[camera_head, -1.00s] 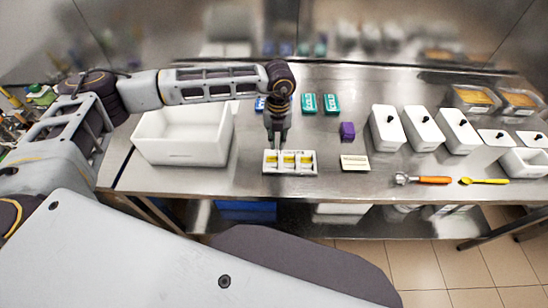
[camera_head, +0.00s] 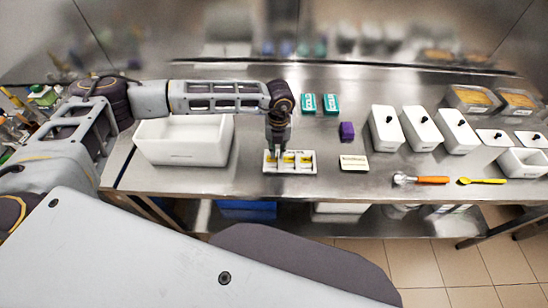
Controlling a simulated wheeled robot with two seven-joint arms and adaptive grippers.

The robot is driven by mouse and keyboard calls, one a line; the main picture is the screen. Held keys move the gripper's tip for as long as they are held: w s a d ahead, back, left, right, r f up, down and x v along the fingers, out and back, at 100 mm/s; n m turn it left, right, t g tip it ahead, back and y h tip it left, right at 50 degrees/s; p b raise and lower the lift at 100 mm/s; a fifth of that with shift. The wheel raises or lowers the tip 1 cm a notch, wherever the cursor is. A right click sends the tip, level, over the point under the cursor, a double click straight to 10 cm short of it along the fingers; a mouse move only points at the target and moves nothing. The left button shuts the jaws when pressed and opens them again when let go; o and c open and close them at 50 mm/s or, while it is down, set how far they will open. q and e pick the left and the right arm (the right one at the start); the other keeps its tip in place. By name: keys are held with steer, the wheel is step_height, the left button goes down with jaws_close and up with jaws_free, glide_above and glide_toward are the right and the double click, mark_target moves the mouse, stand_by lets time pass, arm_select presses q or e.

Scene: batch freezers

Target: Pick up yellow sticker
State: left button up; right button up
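A small white tray (camera_head: 290,172) with yellow stickers (camera_head: 305,159) in its compartments lies near the front edge of the steel table. My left gripper (camera_head: 276,152) points down over the tray's left part, at the back edge of the left compartment. Its fingers partly cover the yellow piece there. The fingertips are too small and dark to tell whether they are open or shut, or whether they touch a sticker. My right gripper is not in view.
A white bin (camera_head: 184,157) stands left of the tray. White lidded containers (camera_head: 387,128), an orange-handled scoop (camera_head: 432,180) and a yellow spatula (camera_head: 487,181) are farther right.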

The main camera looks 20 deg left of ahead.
arm_select(q)
steer(key=shift+f+p, duration=0.3)
steer(key=shift+f, duration=1.35)
jaws_close()
steer(key=shift+w+r, duration=0.1)
steer(key=shift+r, duration=0.75)
step_height(320, 180, up, 8)
steer(key=b, duration=0.2)
steer(key=shift+r, duration=0.15)
steer(key=shift+r, duration=0.55)
